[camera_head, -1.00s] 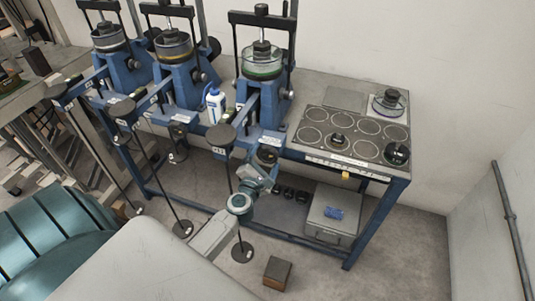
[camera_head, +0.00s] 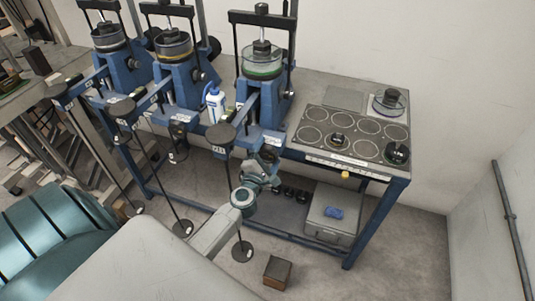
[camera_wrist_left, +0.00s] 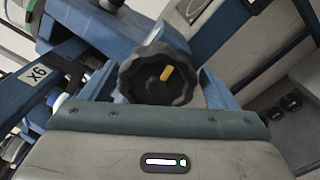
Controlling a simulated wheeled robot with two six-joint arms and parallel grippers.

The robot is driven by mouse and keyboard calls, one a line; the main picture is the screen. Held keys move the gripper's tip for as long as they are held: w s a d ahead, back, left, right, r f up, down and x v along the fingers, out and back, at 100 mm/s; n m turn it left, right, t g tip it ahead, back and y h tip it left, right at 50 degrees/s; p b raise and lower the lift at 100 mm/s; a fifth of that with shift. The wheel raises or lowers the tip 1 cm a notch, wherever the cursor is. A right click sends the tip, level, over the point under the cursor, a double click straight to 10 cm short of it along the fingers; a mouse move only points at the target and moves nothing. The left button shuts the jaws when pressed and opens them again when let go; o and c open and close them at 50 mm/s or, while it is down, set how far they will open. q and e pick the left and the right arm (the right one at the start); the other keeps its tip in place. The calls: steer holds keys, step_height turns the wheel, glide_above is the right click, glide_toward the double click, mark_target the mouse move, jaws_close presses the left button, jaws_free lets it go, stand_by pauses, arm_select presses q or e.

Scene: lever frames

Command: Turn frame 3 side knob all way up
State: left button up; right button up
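Three blue lever frames stand in a row on the bench. The rightmost (camera_head: 270,105) holds a clear cell with a green ring. Its dark side knob (camera_head: 267,155) sits low on the front, partly hidden by my left gripper (camera_head: 262,168). In the left wrist view the knob (camera_wrist_left: 155,82) is black and lobed, with a yellow mark pointing up and slightly right. The fingers of my left gripper (camera_wrist_left: 158,88) stand on either side of it, open, with little gap; contact is unclear. My right gripper is not in view.
Hanging weight rods (camera_head: 240,215) drop in front of the bench, close to my left arm. A white bottle (camera_head: 215,104) stands between frames. A panel with round spots (camera_head: 350,133) lies at right. A grey case (camera_head: 331,215) sits on the lower shelf; a brown block (camera_head: 277,271) is on the floor.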

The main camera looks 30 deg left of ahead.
arm_select(q)
steer(key=shift+s, duration=0.15)
steer(key=shift+v, duration=2.9)
steer(key=shift+r, duration=0.1)
